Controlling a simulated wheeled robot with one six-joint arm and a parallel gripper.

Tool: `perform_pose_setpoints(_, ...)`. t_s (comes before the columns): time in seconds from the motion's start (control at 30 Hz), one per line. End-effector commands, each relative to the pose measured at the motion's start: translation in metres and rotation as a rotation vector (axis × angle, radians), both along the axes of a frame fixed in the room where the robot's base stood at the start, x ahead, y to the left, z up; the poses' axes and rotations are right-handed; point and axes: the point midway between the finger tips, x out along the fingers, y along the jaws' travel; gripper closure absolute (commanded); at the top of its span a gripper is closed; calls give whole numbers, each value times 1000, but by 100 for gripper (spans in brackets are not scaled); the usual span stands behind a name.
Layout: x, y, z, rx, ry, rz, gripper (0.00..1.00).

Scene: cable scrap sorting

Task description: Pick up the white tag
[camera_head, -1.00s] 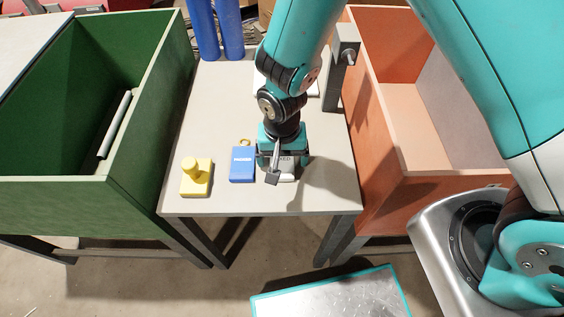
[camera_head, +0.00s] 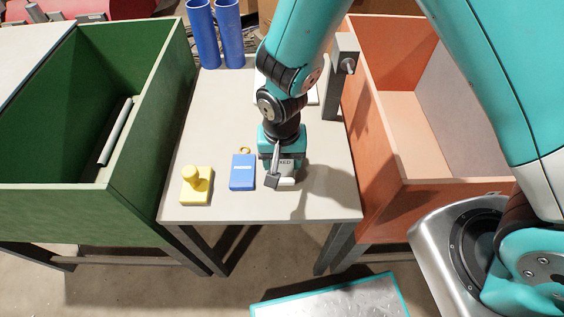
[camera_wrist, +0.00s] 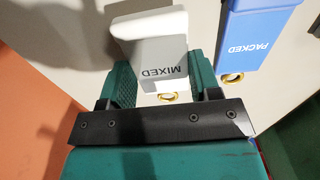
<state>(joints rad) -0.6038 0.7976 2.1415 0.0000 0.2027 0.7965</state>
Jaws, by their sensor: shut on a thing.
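The white tag (camera_wrist: 160,60) reads "MIXED" and has a brass ring at one end. In the wrist view it sits between the two teal fingers of my gripper (camera_wrist: 163,82), which is shut on it. In the head view the white tag (camera_head: 286,174) shows only in part below my gripper (camera_head: 280,165), at the right front of the table; the arm hides the rest. I cannot tell whether the tag is clear of the tabletop.
A blue tag (camera_head: 242,173) reading "PACKED" lies just left, and a yellow knobbed block (camera_head: 196,186) farther left. A green bin (camera_head: 60,205) stands left of the grey table (camera_head: 225,120), an orange bin (camera_head: 378,150) right. Blue cylinders (camera_head: 215,35) stand at the back.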

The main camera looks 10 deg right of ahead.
Motion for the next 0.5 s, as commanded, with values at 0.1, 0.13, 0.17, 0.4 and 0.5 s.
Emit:
perform_pose_setpoints(0.1,1,1,30,4,-6,0,65)
perform_pose_setpoints(0.13,1,1,39,4,-6,0,65)
perform_pose_setpoints(0.17,1,1,49,5,-7,0,65)
perform_pose_setpoints(0.4,1,1,122,4,-6,0,65)
perform_pose_setpoints(0.5,1,0,145,3,-5,0,65)
